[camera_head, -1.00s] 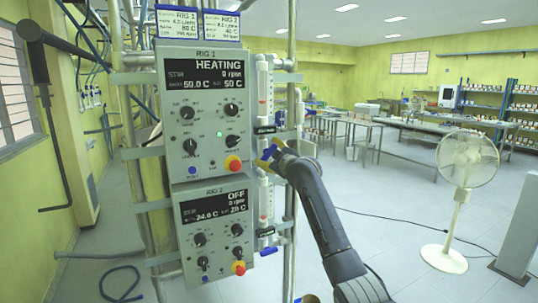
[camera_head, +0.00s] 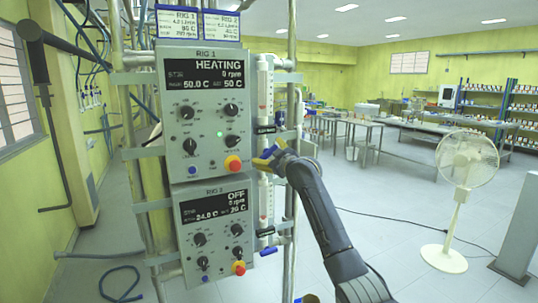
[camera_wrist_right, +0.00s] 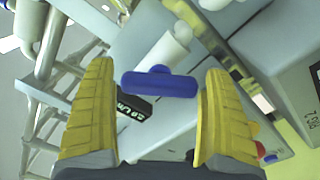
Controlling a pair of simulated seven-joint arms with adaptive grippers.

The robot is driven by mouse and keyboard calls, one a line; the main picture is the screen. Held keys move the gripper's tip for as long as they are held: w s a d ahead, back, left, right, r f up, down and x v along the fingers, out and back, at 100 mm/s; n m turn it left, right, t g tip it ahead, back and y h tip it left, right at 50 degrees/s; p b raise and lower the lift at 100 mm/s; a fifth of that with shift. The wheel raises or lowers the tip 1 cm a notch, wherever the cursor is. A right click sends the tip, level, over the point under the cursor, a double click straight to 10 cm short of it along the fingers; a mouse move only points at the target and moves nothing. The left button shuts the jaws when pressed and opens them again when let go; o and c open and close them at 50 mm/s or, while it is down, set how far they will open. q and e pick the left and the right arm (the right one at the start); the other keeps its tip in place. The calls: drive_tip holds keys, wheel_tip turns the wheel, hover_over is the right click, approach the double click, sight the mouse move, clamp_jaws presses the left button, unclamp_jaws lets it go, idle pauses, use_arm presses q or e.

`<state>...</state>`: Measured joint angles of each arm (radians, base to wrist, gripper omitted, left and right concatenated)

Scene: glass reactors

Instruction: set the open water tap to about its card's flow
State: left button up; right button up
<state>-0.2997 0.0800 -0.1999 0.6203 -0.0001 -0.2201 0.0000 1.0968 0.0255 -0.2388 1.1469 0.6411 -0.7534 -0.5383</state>
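A blue tap handle (camera_wrist_right: 160,84) lies crosswise between the two yellow fingers of my right gripper (camera_wrist_right: 158,100) in the right wrist view. The fingers are open, one beyond each end of the handle, with narrow gaps. In the head view my right gripper (camera_head: 264,157) is at the upper flow tube (camera_head: 263,88), beside the upper control box (camera_head: 205,110), and largely hides this tap. A small black flow display (camera_head: 264,130) sits just above; its digits are too small to read surely. Two cards (camera_head: 178,24) hang above the box, their print small. My left gripper is out of view.
A lower control box (camera_head: 216,232) reads OFF. A second blue tap handle (camera_head: 268,250) is beside it, under a second display (camera_head: 265,232). Metal frame poles (camera_head: 291,60) stand close to my right gripper. A white fan (camera_head: 466,165) stands at right, with open floor between.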

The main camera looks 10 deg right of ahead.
drive_tip(key=shift+s, duration=0.15)
drive_tip(key=v, duration=1.1)
drive_tip(key=shift+s+d, duration=0.25)
drive_tip(key=shift+s, duration=0.1)
drive_tip(key=shift+c, duration=0.4)
